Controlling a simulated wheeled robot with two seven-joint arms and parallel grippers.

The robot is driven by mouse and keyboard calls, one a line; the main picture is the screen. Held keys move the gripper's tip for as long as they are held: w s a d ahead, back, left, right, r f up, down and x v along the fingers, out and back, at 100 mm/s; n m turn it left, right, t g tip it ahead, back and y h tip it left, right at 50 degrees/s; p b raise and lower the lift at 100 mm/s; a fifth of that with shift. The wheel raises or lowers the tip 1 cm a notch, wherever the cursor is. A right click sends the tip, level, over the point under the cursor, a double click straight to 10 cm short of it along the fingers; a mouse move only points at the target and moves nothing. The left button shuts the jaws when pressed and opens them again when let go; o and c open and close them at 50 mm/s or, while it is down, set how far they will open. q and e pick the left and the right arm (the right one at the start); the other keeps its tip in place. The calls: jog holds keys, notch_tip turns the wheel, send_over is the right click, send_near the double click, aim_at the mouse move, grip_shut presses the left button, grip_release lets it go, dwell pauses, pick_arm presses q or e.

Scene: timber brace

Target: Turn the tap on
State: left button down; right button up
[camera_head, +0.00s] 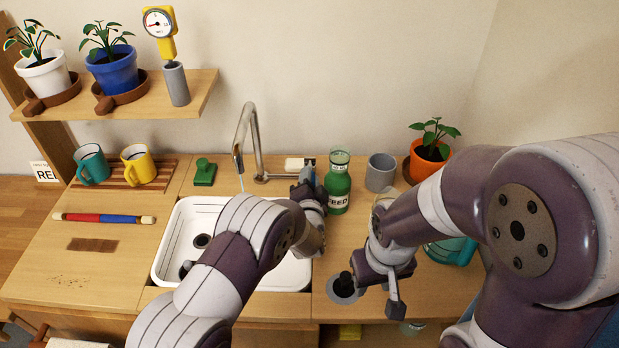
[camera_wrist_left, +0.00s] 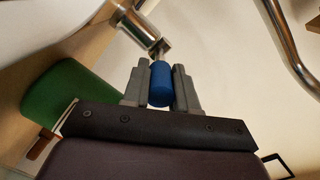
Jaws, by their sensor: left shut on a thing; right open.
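The chrome tap (camera_head: 250,130) stands behind the white sink (camera_head: 165,243), its tall spout curving over the basin. A thin pale-blue streak, like water, shows just below the spout's mouth. In the left wrist view, the tap's blue handle grip (camera_wrist_left: 160,85) sits on a metal stem between the fingers of my left gripper (camera_wrist_left: 160,88), which is shut on it. In the head view my left gripper (camera_head: 308,182) is right of the tap base, and its wrist mostly hides the handle. My right gripper (camera_head: 372,290) is open over the counter, right of the sink.
A green bottle (camera_head: 338,187) stands close beside my left gripper. A grey cup (camera_head: 380,172) and an orange plant pot (camera_head: 428,162) are further right. A green stamp-like block (camera_head: 204,172) and mugs (camera_head: 138,166) stand left of the tap. The left counter has free room.

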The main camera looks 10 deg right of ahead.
pick_arm(q)
jog(key=shift+w+r+g+y+p, duration=0.1)
jog(key=shift+r+g+y+p, duration=0.25)
jog(key=shift+r+p, duration=0.35)
jog(key=shift+r+g, duration=0.1)
jog(key=shift+g, duration=0.25)
jog(key=shift+f, duration=0.25)
jog(key=c, duration=1.1)
grip_release()
jog(key=shift+o, duration=1.1)
jog(key=shift+w+a, duration=0.1)
jog(key=shift+w, duration=0.05)
pick_arm(e)
jog(key=shift+w+r, duration=0.2)
jog(key=shift+r, duration=1.05)
pick_arm(q)
jog(key=v, duration=1.2)
jog(key=shift+s+b, duration=0.35)
pick_arm(e)
jog(key=shift+f, duration=0.2)
